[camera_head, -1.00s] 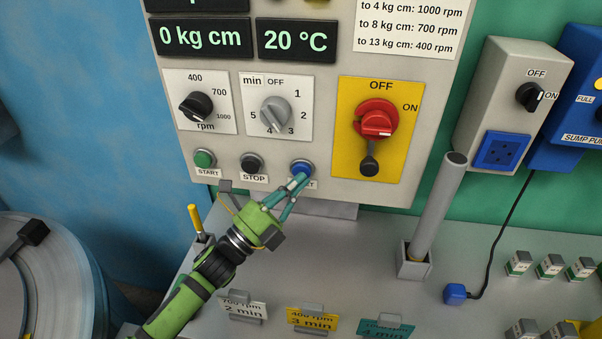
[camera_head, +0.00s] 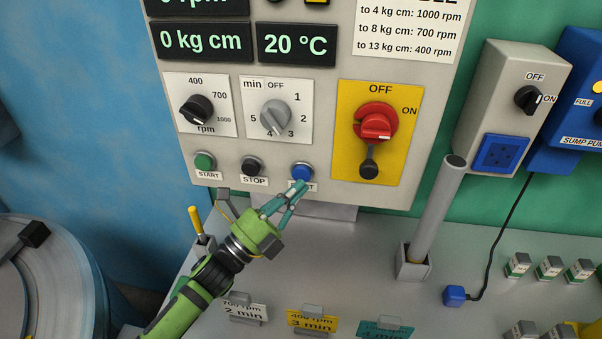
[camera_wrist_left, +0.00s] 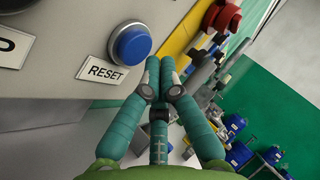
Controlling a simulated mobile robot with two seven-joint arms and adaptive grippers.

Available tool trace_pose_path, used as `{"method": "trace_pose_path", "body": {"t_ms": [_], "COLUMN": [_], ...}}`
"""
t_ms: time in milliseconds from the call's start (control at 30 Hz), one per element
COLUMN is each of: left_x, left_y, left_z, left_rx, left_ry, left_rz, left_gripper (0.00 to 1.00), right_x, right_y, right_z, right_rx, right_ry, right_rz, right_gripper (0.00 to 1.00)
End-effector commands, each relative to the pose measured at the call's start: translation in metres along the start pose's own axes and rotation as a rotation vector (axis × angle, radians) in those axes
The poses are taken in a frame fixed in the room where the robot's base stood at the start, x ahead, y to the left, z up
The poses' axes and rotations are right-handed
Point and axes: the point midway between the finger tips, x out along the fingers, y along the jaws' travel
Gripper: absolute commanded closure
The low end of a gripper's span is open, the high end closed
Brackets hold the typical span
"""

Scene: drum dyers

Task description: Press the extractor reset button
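The blue reset button (camera_head: 301,171) sits in a silver ring at the lower right of the panel's button row. In the left wrist view the blue button (camera_wrist_left: 132,43) stands out above its RESET label (camera_wrist_left: 102,72). My left gripper (camera_head: 301,186) has its teal fingers just below the button, over part of the label in the head view. In the left wrist view the left gripper's fingertips (camera_wrist_left: 160,62) are together with nothing between them, to the right of the button and apart from it. My right gripper is not in view.
The START button (camera_head: 204,160) and STOP button (camera_head: 252,165) are left of the reset button. A red switch (camera_head: 377,123) on a yellow plate is above right. A grey tube (camera_head: 438,215) stands right of the panel. Cards (camera_head: 312,318) stand on the bench below.

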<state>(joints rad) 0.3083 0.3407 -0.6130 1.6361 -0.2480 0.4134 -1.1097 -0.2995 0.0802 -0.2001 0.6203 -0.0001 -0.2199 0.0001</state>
Motion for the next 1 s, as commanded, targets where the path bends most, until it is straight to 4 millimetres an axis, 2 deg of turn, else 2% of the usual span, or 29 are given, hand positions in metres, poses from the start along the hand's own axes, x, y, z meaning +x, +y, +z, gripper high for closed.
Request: {"method": "trace_pose_path", "body": {"t_ms": [300,800,1000], "left_x": [-0.002,-0.033,-0.035], "left_y": [-0.002,-0.025,-0.026], "left_z": [-0.001,-0.024,-0.025], "left_rx": [0.000,0.000,0.001], "left_ry": [0.000,-0.001,0.000], "left_rz": [0.000,0.000,-0.001], "left_gripper": [1.00,1.00,1.00], "right_x": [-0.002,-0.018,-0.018], "right_y": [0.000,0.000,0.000], "right_z": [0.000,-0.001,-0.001], "right_rx": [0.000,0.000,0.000], "right_ry": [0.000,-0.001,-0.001], "right_rz": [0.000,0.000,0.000], "right_gripper": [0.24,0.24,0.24]}}
